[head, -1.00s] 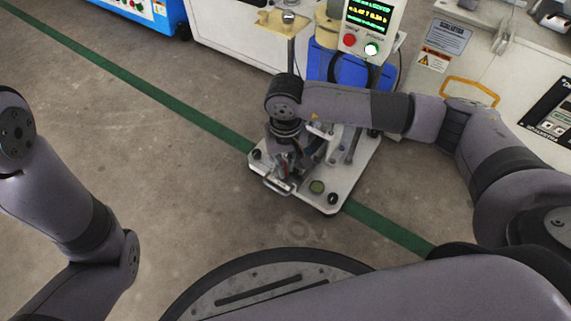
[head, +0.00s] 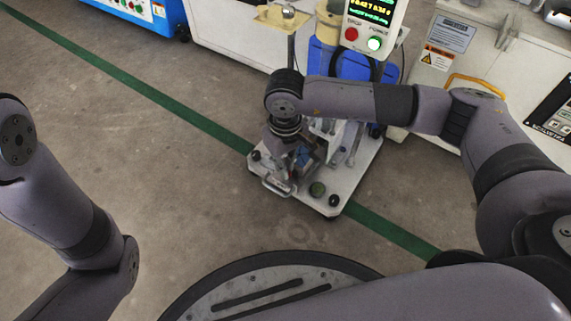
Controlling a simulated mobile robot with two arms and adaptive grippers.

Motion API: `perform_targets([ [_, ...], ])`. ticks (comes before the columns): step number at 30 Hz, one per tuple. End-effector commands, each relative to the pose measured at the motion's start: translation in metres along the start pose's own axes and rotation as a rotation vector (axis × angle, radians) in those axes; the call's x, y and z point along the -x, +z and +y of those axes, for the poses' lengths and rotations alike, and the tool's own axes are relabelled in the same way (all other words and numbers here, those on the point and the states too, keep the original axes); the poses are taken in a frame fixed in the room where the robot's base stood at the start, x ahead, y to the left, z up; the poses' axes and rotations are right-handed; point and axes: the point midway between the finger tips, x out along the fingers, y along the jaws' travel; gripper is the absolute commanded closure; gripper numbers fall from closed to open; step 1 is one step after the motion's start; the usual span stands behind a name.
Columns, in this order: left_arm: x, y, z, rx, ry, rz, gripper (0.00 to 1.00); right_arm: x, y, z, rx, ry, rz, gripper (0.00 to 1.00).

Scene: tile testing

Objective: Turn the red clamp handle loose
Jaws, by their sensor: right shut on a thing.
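My right gripper (head: 290,163) points down over the left part of a white test machine base (head: 347,185) in the head view. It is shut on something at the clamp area. The red clamp handle cannot be made out; my right wrist and gripper cover that spot. Only my left arm's links show at the left edge; its gripper is out of view.
The machine has a control box (head: 371,28) with a lit display and buttons, and a blue part (head: 343,62) behind my right forearm. White cabinets stand along the back. The floor (head: 150,130) on the left is clear, crossed by a green stripe (head: 200,120).

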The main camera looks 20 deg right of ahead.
Motion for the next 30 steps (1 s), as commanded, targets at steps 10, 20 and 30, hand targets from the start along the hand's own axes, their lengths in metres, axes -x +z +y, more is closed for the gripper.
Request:
perform_targets([
  [10, 0.015, -0.005, 0.003, 0.000, 0.000, 0.001, 0.85, -0.002, 0.000, 0.000, 0.228, 0.000, 0.000, 1.00],
  [20, 0.022, -0.008, 0.004, 0.000, 0.000, 0.001, 0.85, -0.001, 0.000, 0.000, 0.380, 0.000, 0.000, 1.00],
  [30, 0.021, -0.008, 0.004, 0.000, 0.000, 0.001, 0.85, 0.000, 0.000, 0.000, 0.381, 0.000, 0.000, 0.82],
])
